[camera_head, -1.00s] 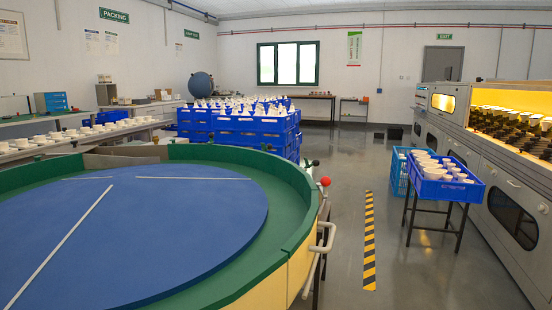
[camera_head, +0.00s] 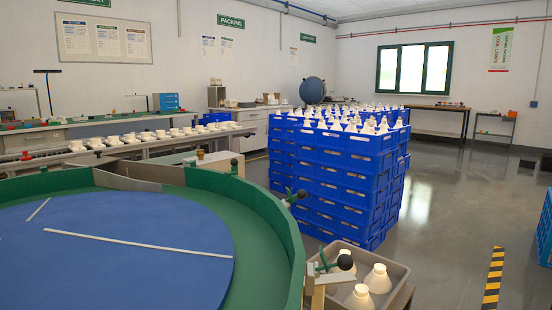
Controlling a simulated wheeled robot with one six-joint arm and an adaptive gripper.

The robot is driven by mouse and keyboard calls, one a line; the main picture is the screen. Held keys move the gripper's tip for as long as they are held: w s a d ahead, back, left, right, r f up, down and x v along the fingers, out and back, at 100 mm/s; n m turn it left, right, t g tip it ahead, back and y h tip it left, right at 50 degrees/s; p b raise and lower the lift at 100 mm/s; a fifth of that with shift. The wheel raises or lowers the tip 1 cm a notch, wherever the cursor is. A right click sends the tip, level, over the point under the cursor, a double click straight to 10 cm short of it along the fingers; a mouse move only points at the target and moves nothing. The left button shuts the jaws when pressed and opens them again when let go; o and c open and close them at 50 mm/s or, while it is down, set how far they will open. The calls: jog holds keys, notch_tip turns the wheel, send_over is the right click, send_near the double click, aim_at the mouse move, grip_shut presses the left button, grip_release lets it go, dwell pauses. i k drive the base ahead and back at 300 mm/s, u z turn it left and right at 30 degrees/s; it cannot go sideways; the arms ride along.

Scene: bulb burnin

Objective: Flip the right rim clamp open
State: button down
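A big round table with a green rim (camera_head: 272,215) and a blue disc top (camera_head: 110,250) fills the lower left. Several small fittings with dark knobs, which look like rim clamps, sit along its right edge. The nearest (camera_head: 325,265) has a green lever with a black ball on a pale post. Another (camera_head: 295,198) is farther back, and a third (camera_head: 234,164) stands at the far edge. I cannot tell which is the right rim clamp, or whether any is open or closed. My gripper is out of view.
A grey tray (camera_head: 398,275) with several white bulbs stands close beside the nearest clamp. Stacked blue crates (camera_head: 345,185) of bulbs stand behind. A conveyor (camera_head: 60,163) with white parts runs along the left. Open floor (camera_head: 440,215) lies right, with a striped floor strip (camera_head: 492,280).

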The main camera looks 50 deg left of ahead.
aim_at(233, 162)
jog(key=i, duration=2.25)
jog(key=u, duration=3.2)
